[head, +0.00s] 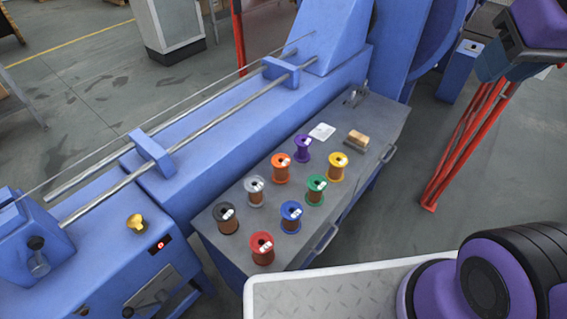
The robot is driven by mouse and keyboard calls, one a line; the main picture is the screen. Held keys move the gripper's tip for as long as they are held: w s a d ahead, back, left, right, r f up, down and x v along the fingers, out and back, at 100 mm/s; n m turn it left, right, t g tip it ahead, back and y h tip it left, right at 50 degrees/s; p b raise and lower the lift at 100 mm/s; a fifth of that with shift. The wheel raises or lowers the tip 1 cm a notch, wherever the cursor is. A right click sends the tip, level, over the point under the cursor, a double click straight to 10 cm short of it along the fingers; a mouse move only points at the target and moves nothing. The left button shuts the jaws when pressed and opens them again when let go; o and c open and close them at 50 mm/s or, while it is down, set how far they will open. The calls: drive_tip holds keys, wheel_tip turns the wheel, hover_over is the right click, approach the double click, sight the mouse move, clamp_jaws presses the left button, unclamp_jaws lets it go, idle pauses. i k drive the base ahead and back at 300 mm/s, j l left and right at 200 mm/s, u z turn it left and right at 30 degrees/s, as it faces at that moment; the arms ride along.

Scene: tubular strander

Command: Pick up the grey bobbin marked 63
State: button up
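The grey bobbin (254,196) stands upright on the grey bench top (222,258), wound with brown-copper wire. It has a white label on its top flange; the number is too small to read. The black bobbin (227,222) stands to its lower left and the orange bobbin (281,172) to its upper right, both apart from it.
Purple (302,150), yellow (336,170), green (315,194), blue (291,220) and red (262,252) bobbins share the bench. The blue machine (225,140) borders the bench's left.

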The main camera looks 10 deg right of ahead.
sight(254, 185)
drive_tip(key=l, duration=0.25)
drive_tip(key=i+l, duration=0.1)
drive_tip(key=l, duration=0.15)
drive_tip(key=i+l+u, duration=0.1)
drive_tip(key=l+u, duration=0.25)
drive_tip(key=l, duration=0.15)
drive_tip(key=l+u, duration=0.4)
drive_tip(key=l, duration=0.15)
drive_tip(key=u, duration=1.3)
